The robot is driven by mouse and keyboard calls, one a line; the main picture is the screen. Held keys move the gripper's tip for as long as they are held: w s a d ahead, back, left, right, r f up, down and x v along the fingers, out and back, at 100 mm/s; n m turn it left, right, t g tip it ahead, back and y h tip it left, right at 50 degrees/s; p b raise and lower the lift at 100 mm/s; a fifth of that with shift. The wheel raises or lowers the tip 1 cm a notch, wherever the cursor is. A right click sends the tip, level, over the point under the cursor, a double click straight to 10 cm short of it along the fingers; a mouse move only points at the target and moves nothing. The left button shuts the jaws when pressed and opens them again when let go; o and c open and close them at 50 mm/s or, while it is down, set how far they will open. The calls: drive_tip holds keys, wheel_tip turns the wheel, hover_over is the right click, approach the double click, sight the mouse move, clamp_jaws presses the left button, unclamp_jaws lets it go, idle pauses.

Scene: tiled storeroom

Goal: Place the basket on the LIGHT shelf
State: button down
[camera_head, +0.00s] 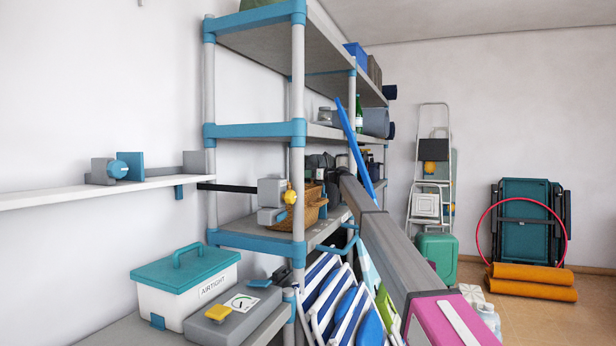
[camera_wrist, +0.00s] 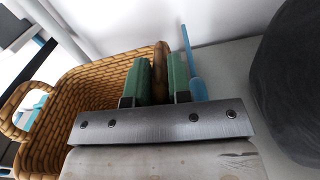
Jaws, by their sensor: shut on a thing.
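The brown wicker basket (camera_head: 312,211) is at the middle level of the grey and blue shelf rack (camera_head: 258,236), partly hidden behind grey items and my arm. In the wrist view the basket (camera_wrist: 92,82) fills the left, with a looped handle at its left end. My gripper (camera_wrist: 158,75) has its two green fingers on either side of the basket's right wall, shut on it. I cannot tell whether the basket touches the shelf board. No label reading LIGHT is legible; a pale wall shelf (camera_head: 130,188) is at left.
Grey boxes (camera_head: 271,195) and a yellow item (camera_head: 290,196) are in front of the basket. A blue-handled stick (camera_wrist: 193,70) and a large dark rounded object (camera_wrist: 292,80) are right of my gripper. A teal-lidded AIRTIGHT box (camera_head: 185,288) stands lower left. The wall shelf's near part is clear.

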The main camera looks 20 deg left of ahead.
drive_tip(key=c, duration=1.1)
unclamp_jaws()
drive_tip(key=shift+o, duration=0.2)
drive_tip(key=d, duration=1.2)
drive_tip(key=shift+s, duration=0.45)
